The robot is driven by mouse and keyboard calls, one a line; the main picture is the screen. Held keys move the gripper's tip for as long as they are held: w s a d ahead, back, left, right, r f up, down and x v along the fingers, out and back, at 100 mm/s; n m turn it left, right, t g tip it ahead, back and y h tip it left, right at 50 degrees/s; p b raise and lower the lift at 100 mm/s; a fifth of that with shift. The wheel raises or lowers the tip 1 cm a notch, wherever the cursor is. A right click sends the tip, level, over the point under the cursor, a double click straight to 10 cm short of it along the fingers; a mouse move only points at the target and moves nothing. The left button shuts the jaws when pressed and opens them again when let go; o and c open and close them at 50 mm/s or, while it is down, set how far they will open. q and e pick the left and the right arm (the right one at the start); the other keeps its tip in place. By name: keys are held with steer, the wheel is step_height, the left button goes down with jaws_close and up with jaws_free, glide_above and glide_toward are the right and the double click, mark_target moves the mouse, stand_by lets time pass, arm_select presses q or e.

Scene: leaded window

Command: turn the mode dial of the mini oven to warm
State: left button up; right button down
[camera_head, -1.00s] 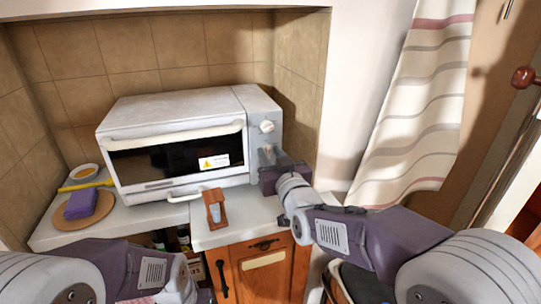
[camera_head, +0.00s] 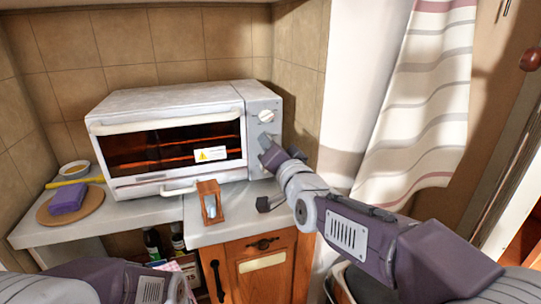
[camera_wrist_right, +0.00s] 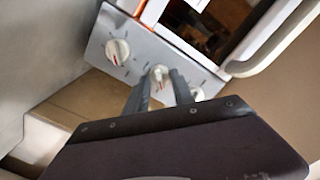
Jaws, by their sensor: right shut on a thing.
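The white mini oven (camera_head: 180,105) stands on the counter, its dial panel at the right end of its front. The upper dial (camera_head: 266,116) is free; it also shows in the right wrist view (camera_wrist_right: 117,52). My right gripper (camera_head: 267,143) is at the middle dial (camera_wrist_right: 159,73). In the right wrist view its two fingers (camera_wrist_right: 159,82) are shut on that dial, one on each side. A red pointer mark shows on it; I cannot read the labels. A third dial (camera_wrist_right: 197,94) is partly hidden behind a finger. My left gripper is out of view; only its arm shows.
A wooden hourglass (camera_head: 209,202) stands before the oven, near a small dark object (camera_head: 268,203) at the counter edge. A purple cloth (camera_head: 67,199) lies on a round board at left. A striped curtain (camera_head: 420,110) hangs at right.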

steer(key=shift+f+m+b, duration=0.1)
steer(key=shift+m+b, duration=1)
steer(key=shift+m, duration=0.4)
steer(key=c, duration=1.1)
jaws_free()
steer(key=shift+s, duration=0.1)
steer(key=p+v, duration=0.2)
steer(key=v, duration=0.7)
